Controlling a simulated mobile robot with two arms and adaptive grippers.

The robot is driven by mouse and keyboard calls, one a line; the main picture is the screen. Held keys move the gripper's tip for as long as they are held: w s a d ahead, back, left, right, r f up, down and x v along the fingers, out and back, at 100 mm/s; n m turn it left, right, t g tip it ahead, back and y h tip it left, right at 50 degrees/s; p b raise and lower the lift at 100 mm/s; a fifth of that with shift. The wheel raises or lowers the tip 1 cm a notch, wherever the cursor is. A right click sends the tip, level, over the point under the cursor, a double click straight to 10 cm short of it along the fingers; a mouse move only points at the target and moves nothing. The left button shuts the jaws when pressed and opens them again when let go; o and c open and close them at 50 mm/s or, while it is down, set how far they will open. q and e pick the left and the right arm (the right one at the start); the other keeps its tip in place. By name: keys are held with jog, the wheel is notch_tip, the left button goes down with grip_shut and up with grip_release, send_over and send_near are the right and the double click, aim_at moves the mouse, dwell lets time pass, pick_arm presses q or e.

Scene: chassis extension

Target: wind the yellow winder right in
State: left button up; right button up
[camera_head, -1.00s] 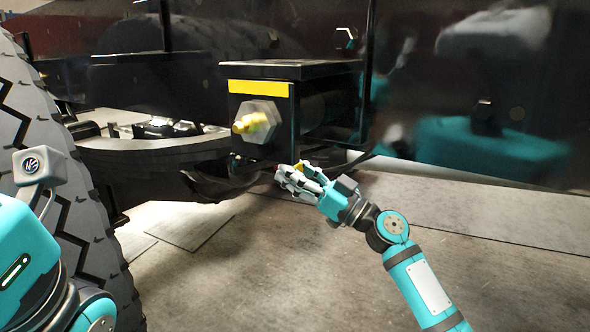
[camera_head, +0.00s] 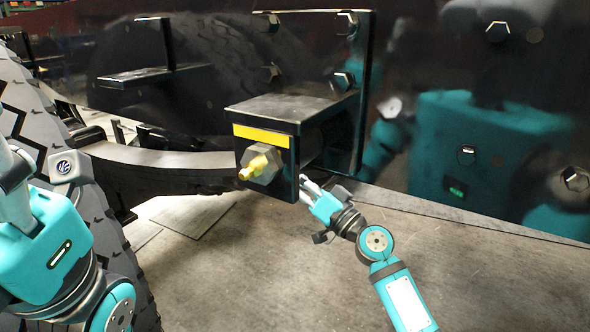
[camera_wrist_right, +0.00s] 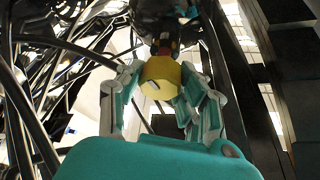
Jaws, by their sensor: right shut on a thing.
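The yellow winder (camera_wrist_right: 160,82) shows in the right wrist view as a yellow block with a small pale slot, between the fingers of my right gripper (camera_wrist_right: 163,98). The gripper is shut on it. In the head view my right gripper (camera_head: 308,190) is at the lower right edge of a black box-shaped bracket (camera_head: 275,112). Its fingertips are partly hidden by the bracket, and the winder in them cannot be seen there. A separate yellow fitting (camera_head: 257,166) sticks out of a grey hex nut on the bracket's front face.
A large tyre (camera_head: 75,200) stands at the left. A glossy dark chassis panel (camera_head: 440,60) with bolts runs behind the bracket. Black hoses and bars (camera_wrist_right: 25,105) crowd the left of the wrist view. The grey floor (camera_head: 240,270) in front is clear.

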dwell(0.4)
jog(key=o, duration=1.2)
jog(key=shift+c, duration=0.2)
jog(key=v, duration=1.2)
